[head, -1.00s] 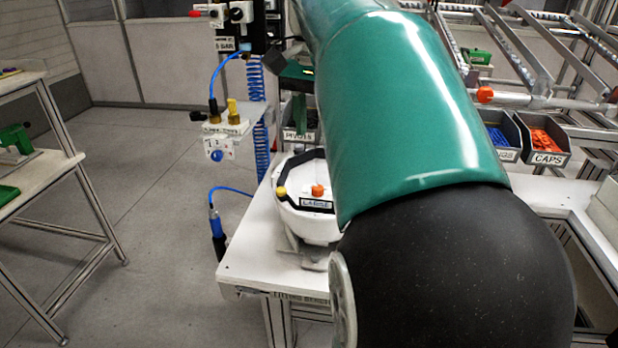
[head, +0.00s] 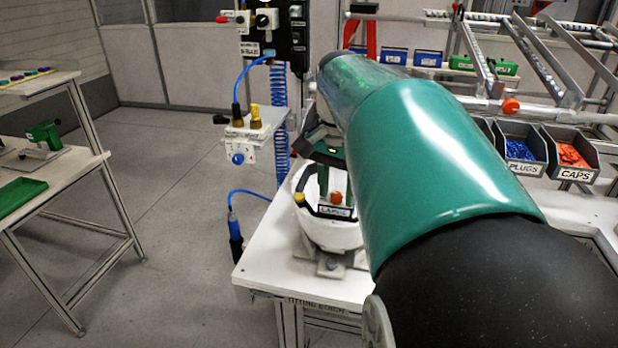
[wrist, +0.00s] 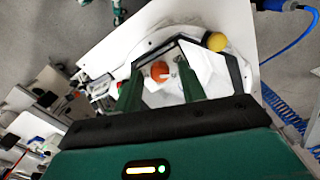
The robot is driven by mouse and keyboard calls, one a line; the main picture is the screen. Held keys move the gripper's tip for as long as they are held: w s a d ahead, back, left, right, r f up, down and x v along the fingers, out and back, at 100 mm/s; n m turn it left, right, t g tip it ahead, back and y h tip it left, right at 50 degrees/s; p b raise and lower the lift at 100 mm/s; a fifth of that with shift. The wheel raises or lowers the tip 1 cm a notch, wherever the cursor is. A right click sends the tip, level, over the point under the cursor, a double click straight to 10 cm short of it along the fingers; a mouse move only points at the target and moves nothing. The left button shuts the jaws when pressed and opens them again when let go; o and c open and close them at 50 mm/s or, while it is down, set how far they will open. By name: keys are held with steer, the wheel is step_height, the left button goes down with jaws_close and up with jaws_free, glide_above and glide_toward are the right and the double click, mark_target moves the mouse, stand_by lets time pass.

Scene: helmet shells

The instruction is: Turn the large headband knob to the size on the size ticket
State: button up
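The white helmet shell (head: 330,236) sits on a stand on the bench, with a black headband around its opening. On it are an orange knob (head: 336,198) and a yellow knob (head: 299,197). A size label (head: 333,211), apparently reading LARGE, sits below the orange knob. My gripper (head: 336,182) is over the shell with its green fingers pointing down. In the wrist view my gripper (wrist: 160,78) is open, with the orange knob (wrist: 160,70) seen between its fingers and the yellow knob (wrist: 215,41) to the upper right. I cannot tell whether the fingers touch the orange knob.
The white fitting bench (head: 262,268) has a free front left corner. A post with a blue coiled hose (head: 281,120) and a valve box (head: 240,142) stands behind left. Bins of plugs (head: 520,150) and caps (head: 572,158) are at right. A side table (head: 60,172) stands far left.

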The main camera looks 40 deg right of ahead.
jaws_close()
steer(key=shift+n, duration=2.8)
steer(key=shift+o, duration=0.6)
jaws_free()
